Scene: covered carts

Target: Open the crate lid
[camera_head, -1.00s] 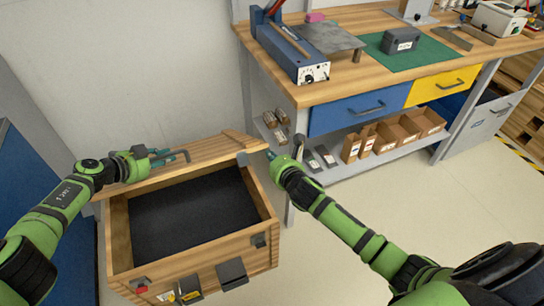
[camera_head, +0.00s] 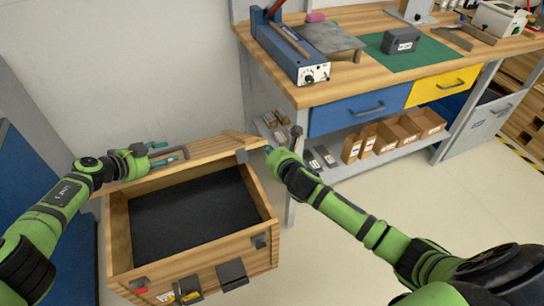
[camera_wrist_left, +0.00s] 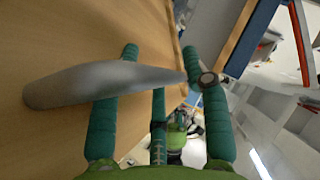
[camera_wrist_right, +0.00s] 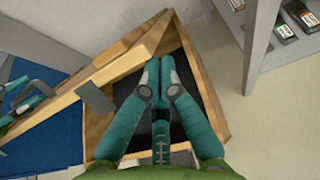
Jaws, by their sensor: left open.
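The wooden crate (camera_head: 200,252) stands on the floor, with its dark inside exposed. Its lid (camera_head: 215,146) is raised at the back edge and tilted up, seen nearly edge-on. A grey bar handle (camera_head: 172,160) is on the lid's upper left part; it also shows in the left wrist view (camera_wrist_left: 85,84). My left gripper (camera_head: 160,153) is open at this handle, its teal fingers spread beside the bar. My right gripper (camera_head: 269,150) is at the right end of the lid. In the right wrist view its fingertips (camera_wrist_right: 159,65) are together, with nothing visible between them.
A workbench (camera_head: 345,92) with blue and yellow drawers stands behind and right of the crate. Its lower shelf holds cardboard bins (camera_head: 400,132). A grey wall (camera_head: 120,80) is close behind the crate. The floor at right is clear.

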